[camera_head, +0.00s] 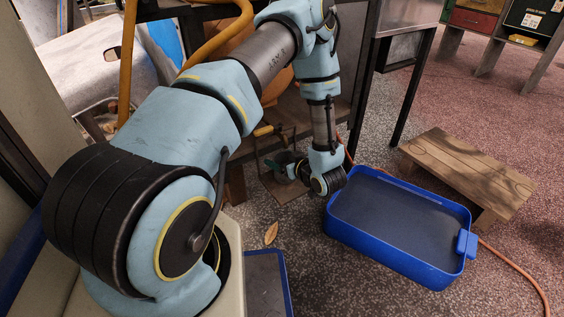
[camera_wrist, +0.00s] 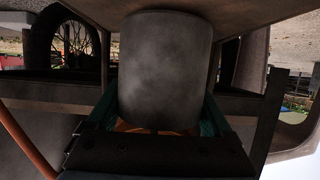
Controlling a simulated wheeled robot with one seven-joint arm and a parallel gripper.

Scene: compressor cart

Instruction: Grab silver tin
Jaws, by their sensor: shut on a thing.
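The silver tin (camera_wrist: 165,65) shows large in the middle of the wrist view as a dull grey cylinder with a smudged surface. My gripper (camera_wrist: 160,116) has its green fingers on either side of the tin, shut on it. In the head view my gripper (camera_head: 273,165) is low beside the cart, left of the blue tray. I cannot make out the tin clearly in the head view.
An empty-looking blue tray (camera_head: 338,232) stands on the speckled floor right of my gripper. A low wooden step (camera_head: 465,172) is behind it. A dark metal table leg (camera_head: 415,88) and an orange hose (camera_head: 515,268) are nearby. A spoked wheel (camera_wrist: 75,42) shows in the wrist view.

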